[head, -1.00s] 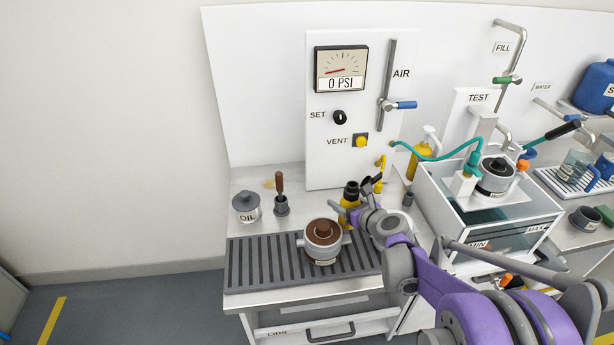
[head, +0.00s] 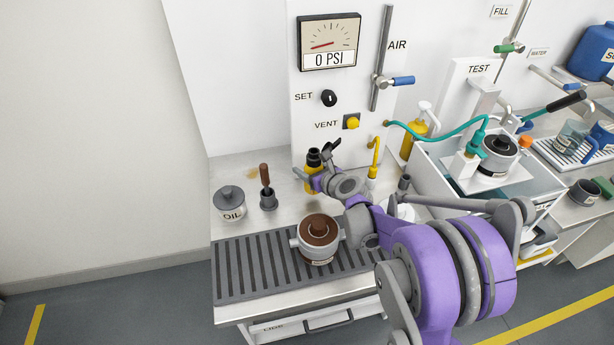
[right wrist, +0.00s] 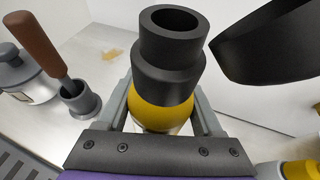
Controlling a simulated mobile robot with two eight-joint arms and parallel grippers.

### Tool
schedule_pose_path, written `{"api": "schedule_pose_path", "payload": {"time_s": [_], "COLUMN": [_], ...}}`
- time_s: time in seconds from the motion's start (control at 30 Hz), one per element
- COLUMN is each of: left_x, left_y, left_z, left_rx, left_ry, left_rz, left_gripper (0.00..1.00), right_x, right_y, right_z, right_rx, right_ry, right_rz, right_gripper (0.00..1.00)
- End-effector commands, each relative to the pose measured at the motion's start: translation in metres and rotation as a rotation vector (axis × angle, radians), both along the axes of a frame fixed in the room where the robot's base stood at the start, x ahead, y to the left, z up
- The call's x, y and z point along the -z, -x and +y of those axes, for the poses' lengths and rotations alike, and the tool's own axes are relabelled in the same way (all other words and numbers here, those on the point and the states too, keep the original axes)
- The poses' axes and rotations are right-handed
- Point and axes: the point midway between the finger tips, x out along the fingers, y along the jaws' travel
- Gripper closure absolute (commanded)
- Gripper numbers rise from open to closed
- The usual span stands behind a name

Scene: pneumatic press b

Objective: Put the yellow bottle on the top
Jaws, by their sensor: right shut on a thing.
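A yellow bottle with a black stepped neck (head: 312,172) is at the back of the metal bench, in front of the white gauge panel. In the right wrist view its yellow body (right wrist: 160,115) sits between my two grey fingers, with the open black neck pointing up. My right gripper (head: 318,182) is shut on it. I cannot tell whether its base touches the bench. Another yellow bottle, with a white pump top (head: 414,135), stands farther right by the panel. My left gripper is not in view.
A pot with a brown top (head: 318,240) stands on the slatted grate (head: 250,265), below the held bottle in the picture. An OIL jar (head: 230,203) and a brown-handled tool in a grey cup (head: 267,190) stand to the left. A yellow hooked pipe (head: 374,160) is close on the right.

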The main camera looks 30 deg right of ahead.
Motion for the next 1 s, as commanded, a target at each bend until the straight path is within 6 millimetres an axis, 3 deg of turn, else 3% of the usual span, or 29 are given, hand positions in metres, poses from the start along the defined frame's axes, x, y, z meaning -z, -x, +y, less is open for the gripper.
{"api": "schedule_pose_path", "payload": {"time_s": [0.1, 0.2, 0.57, 0.6, 0.77, 1.0], "left_x": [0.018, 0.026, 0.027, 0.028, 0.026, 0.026], "left_y": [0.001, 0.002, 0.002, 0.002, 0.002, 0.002], "left_z": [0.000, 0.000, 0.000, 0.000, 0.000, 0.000], "left_rx": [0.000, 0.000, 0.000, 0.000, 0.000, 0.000], "left_ry": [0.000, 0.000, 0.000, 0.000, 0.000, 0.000], "left_rz": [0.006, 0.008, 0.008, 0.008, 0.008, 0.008], "left_gripper": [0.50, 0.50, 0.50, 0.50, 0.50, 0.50], "right_x": [0.026, 0.037, 0.039, 0.039, 0.038, 0.038], "right_y": [0.003, 0.004, 0.004, 0.004, 0.004, 0.004], "right_z": [0.003, 0.004, 0.004, 0.004, 0.004, 0.004], "right_rx": [0.004, 0.009, 0.010, 0.010, 0.010, 0.010], "right_ry": [-0.001, -0.001, 0.000, 0.000, 0.000, 0.000], "right_rz": [0.002, 0.001, 0.000, 0.000, 0.000, 0.000], "right_gripper": [0.98, 0.98, 0.98, 0.31, 0.03, 0.03]}}
